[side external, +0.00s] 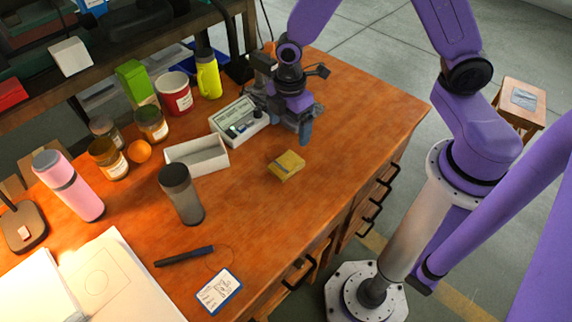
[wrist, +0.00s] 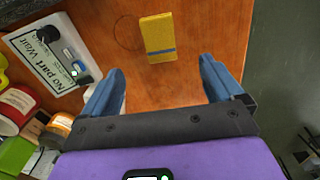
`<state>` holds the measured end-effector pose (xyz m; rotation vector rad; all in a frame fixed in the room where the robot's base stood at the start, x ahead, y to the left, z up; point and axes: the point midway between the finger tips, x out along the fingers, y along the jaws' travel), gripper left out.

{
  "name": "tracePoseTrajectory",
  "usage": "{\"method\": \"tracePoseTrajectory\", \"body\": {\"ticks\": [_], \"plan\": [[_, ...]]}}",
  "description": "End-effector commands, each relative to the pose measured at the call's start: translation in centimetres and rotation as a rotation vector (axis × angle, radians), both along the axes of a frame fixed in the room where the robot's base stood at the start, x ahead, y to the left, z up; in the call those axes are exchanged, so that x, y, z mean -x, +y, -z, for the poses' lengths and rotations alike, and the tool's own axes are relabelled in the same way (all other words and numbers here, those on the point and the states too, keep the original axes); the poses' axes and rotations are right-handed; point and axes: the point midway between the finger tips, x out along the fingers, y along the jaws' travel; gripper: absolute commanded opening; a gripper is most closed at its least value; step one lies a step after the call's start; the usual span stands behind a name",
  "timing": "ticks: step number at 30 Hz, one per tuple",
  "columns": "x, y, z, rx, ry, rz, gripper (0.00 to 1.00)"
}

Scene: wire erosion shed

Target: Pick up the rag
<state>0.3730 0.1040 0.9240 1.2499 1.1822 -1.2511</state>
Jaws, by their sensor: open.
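The rag (side external: 286,165) is a small folded yellow cloth with a blue stripe, lying flat on the orange-brown wooden bench. In the wrist view the rag (wrist: 158,34) lies beyond my fingertips, roughly centred between their lines. My gripper (side external: 301,124) is above the bench, behind the rag in the side view, and does not touch it. In the wrist view my gripper (wrist: 162,69) has its two blue fingers wide apart, with only bare bench between them.
A white control box (side external: 237,121) marked "No part Wait" stands close beside my gripper. An open pale box (side external: 197,156), a grey tumbler (side external: 181,194) and several jars stand left. The bench around the rag is clear; its edge (wrist: 249,45) lies to the right.

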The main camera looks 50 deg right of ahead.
Motion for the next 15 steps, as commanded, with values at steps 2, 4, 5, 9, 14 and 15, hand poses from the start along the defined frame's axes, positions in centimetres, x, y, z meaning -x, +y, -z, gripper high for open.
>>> {"method": "tracePoseTrajectory", "body": {"ticks": [2, 4, 5, 9, 14, 15], "plan": [[0.1, 0.0, 1.3, 0.002, 0.003, 0.0, 0.94], [0.1, 0.0, 2.4, 0.002, 0.003, 0.001, 0.94], [0.1, -0.1, 2.9, 0.002, 0.003, 0.001, 0.94], [0.1, 0.0, 4.9, 0.002, 0.002, 0.001, 0.94], [0.0, 0.0, 6.8, 0.001, 0.001, 0.0, 0.94], [0.0, 0.0, 7.1, 0.0, 0.0, 0.001, 0.94]]}}
